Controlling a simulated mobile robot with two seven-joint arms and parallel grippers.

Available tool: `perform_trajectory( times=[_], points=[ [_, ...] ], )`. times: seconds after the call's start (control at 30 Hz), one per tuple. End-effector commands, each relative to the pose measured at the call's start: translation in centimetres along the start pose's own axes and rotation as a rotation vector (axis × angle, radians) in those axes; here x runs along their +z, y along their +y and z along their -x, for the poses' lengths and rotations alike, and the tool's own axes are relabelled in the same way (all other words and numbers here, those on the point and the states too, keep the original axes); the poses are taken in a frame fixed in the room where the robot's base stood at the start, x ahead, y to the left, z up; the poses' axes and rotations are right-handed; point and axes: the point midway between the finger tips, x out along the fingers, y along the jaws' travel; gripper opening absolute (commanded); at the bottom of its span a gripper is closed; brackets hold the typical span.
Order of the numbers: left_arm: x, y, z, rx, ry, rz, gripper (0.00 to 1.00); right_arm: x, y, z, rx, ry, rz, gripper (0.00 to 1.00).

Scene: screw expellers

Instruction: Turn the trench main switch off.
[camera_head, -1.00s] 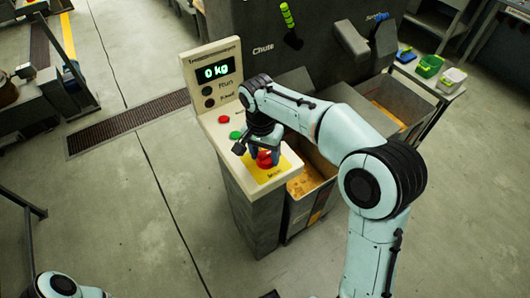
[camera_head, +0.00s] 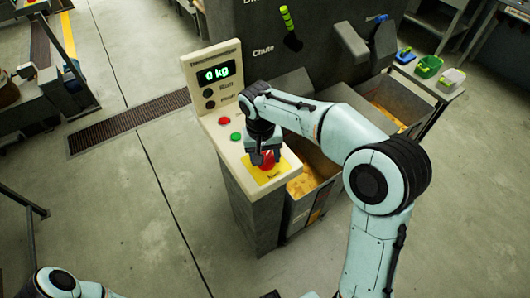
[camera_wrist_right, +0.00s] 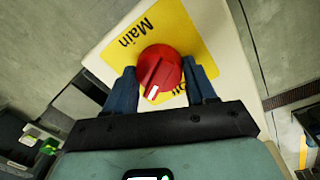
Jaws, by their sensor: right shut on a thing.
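The main switch is a red round knob (camera_head: 268,163) on a yellow plate (camera_head: 270,177) at the near end of the console. My right gripper (camera_head: 263,157) is over it, pointing down. In the right wrist view the knob (camera_wrist_right: 158,70) sits between the two blue fingers of my right gripper (camera_wrist_right: 161,88), which is shut on it. The knob's white mark points toward the bottom of that view, toward my wrist. The plate reads "Main"; a second word is partly hidden by the knob and a finger. My left gripper is out of view.
The console (camera_head: 215,105) has a "0 kg" display (camera_head: 216,73), a red button (camera_head: 224,121) and a green button (camera_head: 236,137). An open bin (camera_head: 307,183) stands right of it. A dark machine housing labelled "Chute" is behind.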

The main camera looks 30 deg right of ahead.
Motion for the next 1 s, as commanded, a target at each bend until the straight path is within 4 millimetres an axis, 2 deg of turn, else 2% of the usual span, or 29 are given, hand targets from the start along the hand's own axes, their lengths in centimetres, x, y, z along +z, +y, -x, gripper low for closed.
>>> perform_trajectory(
  times=[0.6,1.0],
  points=[
    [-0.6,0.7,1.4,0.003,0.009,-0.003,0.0,0.1,0.1,0.1,0.001,0.047,0.583,0.25],
    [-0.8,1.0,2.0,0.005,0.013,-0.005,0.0,0.1,0.2,0.1,0.0,0.074,0.901,0.25]
  ],
)
